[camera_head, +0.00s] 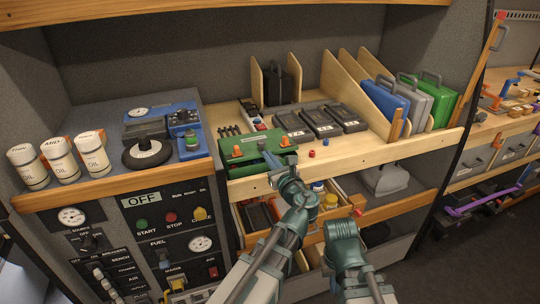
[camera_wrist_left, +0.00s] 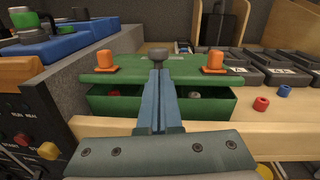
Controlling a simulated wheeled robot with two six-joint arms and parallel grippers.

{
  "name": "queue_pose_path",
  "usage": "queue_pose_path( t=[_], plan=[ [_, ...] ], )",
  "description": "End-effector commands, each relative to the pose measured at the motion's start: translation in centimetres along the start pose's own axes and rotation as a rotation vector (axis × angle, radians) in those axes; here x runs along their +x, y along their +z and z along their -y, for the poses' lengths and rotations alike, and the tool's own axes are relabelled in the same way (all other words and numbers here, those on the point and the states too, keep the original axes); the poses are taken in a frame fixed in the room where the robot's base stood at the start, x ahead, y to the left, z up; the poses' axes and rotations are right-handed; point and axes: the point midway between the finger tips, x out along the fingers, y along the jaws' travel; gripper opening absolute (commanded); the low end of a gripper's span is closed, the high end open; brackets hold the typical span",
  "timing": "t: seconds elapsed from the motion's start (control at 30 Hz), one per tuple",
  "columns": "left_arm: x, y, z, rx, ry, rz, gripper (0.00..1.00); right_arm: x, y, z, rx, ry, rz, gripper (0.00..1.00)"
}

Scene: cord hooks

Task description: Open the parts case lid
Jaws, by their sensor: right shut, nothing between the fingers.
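The green parts case (camera_head: 252,165) sits at the front edge of the wooden bench, and it fills the middle of the left wrist view (camera_wrist_left: 222,102). Its green lid (camera_wrist_left: 190,72) has two orange latches (camera_wrist_left: 104,60) and a dark grey knob (camera_wrist_left: 157,58) between them. The lid stands raised at the front, and small parts show in the dark gap below. My left gripper (camera_wrist_left: 158,85) is shut on the knob. My right gripper (camera_head: 343,230) is shut and empty, in front of the lower drawers; its fingers are hard to make out.
Grey cases (camera_head: 322,122) stand right of the parts case. Small red (camera_head: 311,153) and blue (camera_head: 325,142) pieces lie near the bench edge. The blue tester (camera_head: 165,130) stands left on the console. Drawers below hold loose items.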

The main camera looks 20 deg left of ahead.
Motion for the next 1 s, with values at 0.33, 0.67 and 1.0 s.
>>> queue_pose_path(
  t=[0.33,0.67,1.0],
  plan=[
    [1.6,4.9,0.4,0.011,0.024,-0.188,0.00,-9.0,0.5,-0.9,0.001,0.000,0.000,0.00],
    [3.3,8.2,0.8,0.027,0.040,-0.385,0.00,-16.4,1.0,-1.6,0.001,0.000,0.000,0.00],
    [5.9,11.4,1.3,0.041,0.056,-0.600,0.00,-23.7,1.4,-2.3,-0.001,0.000,0.000,0.00]
  ],
)
